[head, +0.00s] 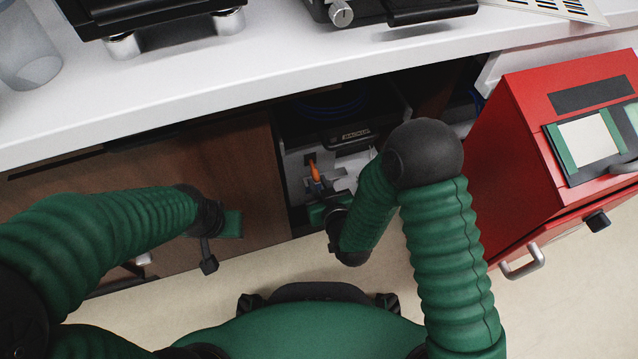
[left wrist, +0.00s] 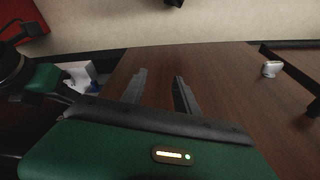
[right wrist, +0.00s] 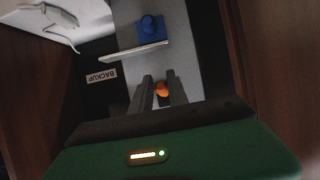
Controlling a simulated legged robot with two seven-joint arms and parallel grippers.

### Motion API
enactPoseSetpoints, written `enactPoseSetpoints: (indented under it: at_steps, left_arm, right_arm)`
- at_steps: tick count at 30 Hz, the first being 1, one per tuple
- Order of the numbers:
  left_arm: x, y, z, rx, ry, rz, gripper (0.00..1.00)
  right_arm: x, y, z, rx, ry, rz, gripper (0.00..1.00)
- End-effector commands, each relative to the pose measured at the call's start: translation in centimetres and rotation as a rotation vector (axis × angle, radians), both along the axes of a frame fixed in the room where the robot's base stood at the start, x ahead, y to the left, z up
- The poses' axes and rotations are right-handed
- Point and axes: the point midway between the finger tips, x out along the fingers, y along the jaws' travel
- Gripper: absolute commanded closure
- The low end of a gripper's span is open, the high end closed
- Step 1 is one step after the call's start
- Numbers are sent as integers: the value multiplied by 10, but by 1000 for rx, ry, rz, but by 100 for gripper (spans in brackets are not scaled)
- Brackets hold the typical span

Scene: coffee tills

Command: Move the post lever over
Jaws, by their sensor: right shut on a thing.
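The post lever shows as an orange piece (head: 314,171) in the open compartment under the counter in the head view. In the right wrist view its orange end (right wrist: 162,88) sits between my right fingers. My right gripper (right wrist: 161,84) is shut on it; in the head view the gripper (head: 322,200) reaches into the compartment, partly hidden by my arm. The lever's base is hidden. My left gripper (left wrist: 160,76) is open and empty in front of the brown cabinet panel (left wrist: 220,75); in the head view it hangs left of the compartment.
A blue block with a round knob (right wrist: 150,28) stands past a pale plate (right wrist: 133,52) in the right wrist view. A red cabinet (head: 530,140) stands right of my right arm. The white counter (head: 240,80) overhangs.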

Motion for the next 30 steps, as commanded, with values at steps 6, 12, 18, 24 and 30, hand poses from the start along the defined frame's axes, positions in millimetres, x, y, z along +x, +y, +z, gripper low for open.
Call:
enactPoseSetpoints:
  at_steps: [6, 12, 18, 24, 30]
  left_arm:
    - [0, 0, -5, 0, 0, 0, 64]
    - [0, 0, -6, 0, 0, 0, 64]
    - [0, 0, -12, 0, 0, 0, 64]
    - [0, 0, -12, 0, 0, 0, 64]
    - [0, 0, -12, 0, 0, 0, 64]
  right_arm:
    - [1, 1, -8, 0, 3, 2, 100]
    - [2, 1, -8, 0, 2, 2, 100]
    - [6, 3, -18, 0, 1, 2, 100]
    - [8, 3, -18, 0, 1, 1, 100]
    - [8, 3, -18, 0, 0, 1, 62]
